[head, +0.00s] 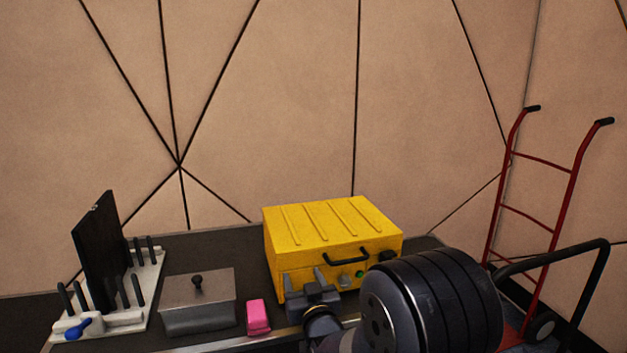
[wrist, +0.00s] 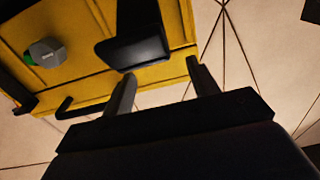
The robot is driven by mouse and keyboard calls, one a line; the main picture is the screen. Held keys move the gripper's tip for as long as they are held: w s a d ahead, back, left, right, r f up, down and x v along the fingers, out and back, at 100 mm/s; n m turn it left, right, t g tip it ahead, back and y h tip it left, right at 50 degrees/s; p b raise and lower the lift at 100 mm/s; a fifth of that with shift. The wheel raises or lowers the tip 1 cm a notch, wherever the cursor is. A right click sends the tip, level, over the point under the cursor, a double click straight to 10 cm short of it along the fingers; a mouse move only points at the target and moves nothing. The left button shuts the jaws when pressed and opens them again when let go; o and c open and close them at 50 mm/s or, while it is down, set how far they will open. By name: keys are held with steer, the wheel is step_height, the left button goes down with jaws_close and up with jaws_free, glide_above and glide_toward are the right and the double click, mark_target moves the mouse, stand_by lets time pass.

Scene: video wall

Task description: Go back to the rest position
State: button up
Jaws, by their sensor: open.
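My gripper (head: 330,278) is in front of the yellow box, low in the head view, with my arm reaching in from the right. In the wrist view my gripper (wrist: 160,82) has its two dark fingers apart, with nothing held between them. The yellow box (head: 330,222) has a ribbed lid, a black handle (head: 346,258) and a green button (head: 360,274) on its front. The box also fills the upper left of the wrist view (wrist: 75,75), seen tilted, with a grey knob (wrist: 45,52) and a dark block (wrist: 133,45) near the fingers. My arm hides the box's lower right front.
A grey lidded container (head: 198,316) and a pink block (head: 258,317) stand left of the gripper on the dark table (head: 210,248). A white rack (head: 143,290) with black pegs, a black panel (head: 96,255) and a blue-handled item (head: 78,328) stand far left. A red hand truck (head: 555,230) stands right.

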steer(key=shift+r+p, duration=0.25)
steer(key=shift+p, duration=0.35)
steer(key=v, duration=0.3)
steer(key=shift+f+b, duration=0.15)
steer(key=shift+b, duration=0.2)
steer(key=shift+s+d, duration=0.1)
steer(key=shift+s, duration=0.25)
